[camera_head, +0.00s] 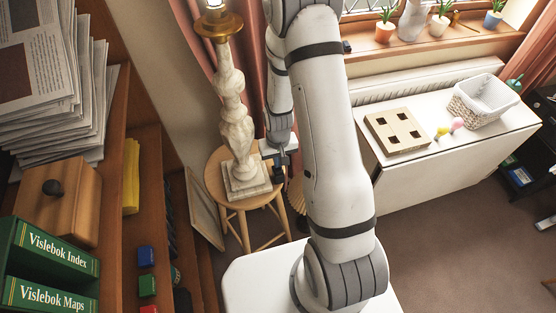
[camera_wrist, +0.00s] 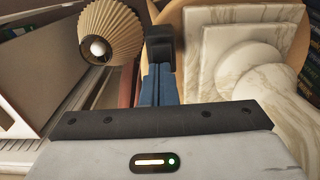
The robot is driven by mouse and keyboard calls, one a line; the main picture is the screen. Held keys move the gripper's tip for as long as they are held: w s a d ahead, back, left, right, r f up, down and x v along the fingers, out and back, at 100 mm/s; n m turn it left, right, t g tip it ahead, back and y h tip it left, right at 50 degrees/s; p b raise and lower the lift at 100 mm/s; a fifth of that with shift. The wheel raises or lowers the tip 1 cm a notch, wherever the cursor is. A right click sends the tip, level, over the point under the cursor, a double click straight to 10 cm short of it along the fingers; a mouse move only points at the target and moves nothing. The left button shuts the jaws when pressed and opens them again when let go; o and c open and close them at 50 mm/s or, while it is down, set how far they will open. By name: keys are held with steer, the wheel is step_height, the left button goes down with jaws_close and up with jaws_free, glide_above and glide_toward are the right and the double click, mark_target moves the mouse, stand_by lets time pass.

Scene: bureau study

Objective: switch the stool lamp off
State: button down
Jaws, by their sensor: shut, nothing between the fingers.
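The stool lamp (camera_head: 236,125) is a tall cream marble column with a brass top, upright on a round wooden stool (camera_head: 215,182). Its bulb (camera_head: 214,4) at the top edge of the head view looks bright. The square stepped marble base (camera_wrist: 225,45) fills the right of the wrist view. My gripper (camera_head: 281,160) is low beside the base, on its right in the head view. In the wrist view its fingers (camera_wrist: 160,50) are shut and empty, just left of the base; I cannot tell whether they touch it. I cannot make out a switch.
A pleated shade with a pale bulb (camera_wrist: 97,47) is left of my fingers; my arm mostly hides it in the head view. A shelf (camera_head: 110,150) with papers stands left. A white table (camera_head: 430,150) bears a holed wooden block (camera_head: 397,132) and a basket (camera_head: 482,98).

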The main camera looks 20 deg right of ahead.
steer(key=shift+s+r, duration=0.15)
steer(key=shift+s, duration=0.65)
step_height(320, 180, up, 14)
stand_by(0.4)
steer(key=s+r+t, duration=0.3)
steer(key=s+r, duration=1.2)
steer(key=r, duration=0.4)
steer(key=shift+a, duration=0.3)
